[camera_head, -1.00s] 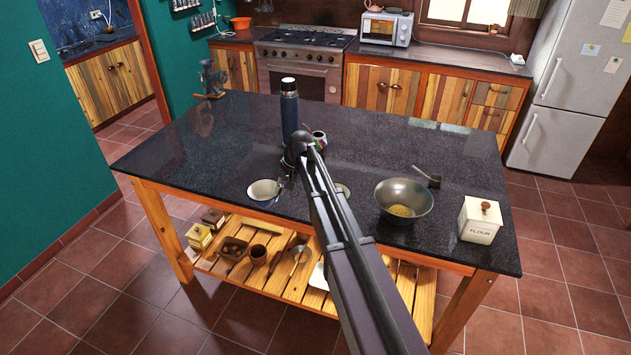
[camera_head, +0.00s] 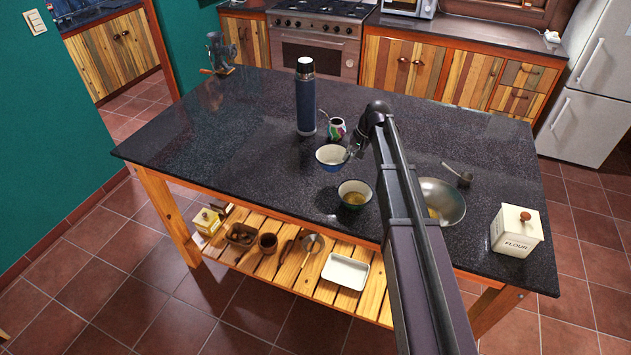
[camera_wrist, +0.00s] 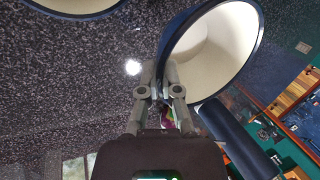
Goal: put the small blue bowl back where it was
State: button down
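The small blue bowl (camera_head: 332,159), white inside with a dark blue rim, is at my gripper (camera_head: 356,150) over the middle of the dark counter. In the wrist view, my gripper (camera_wrist: 159,92) has its fingers closed on the near rim of the bowl (camera_wrist: 212,50), which looks tilted in that picture. No contents show in it. Whether its base touches the counter I cannot tell.
A blue flask (camera_head: 306,100) and a colourful cup (camera_head: 337,129) stand behind the blue bowl. A large metal bowl (camera_head: 448,196), partly behind my arm, a scoop (camera_head: 460,174) and a flour box (camera_head: 516,231) are to the right.

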jog(key=shift+d, duration=0.35)
jog(key=shift+a+r, duration=0.1)
notch_tip(320, 180, up, 4)
jog(key=n+p, duration=0.1)
jog(key=p, duration=0.2)
send_over(325, 168)
jog(key=shift+w+d+f, duration=0.2)
jog(key=shift+w, duration=0.15)
jog(key=shift+f, duration=0.2)
notch_tip(325, 168, down, 6)
jog(key=b, duration=0.6)
jog(key=shift+f+b, duration=1.85)
jog(key=shift+f, duration=0.05)
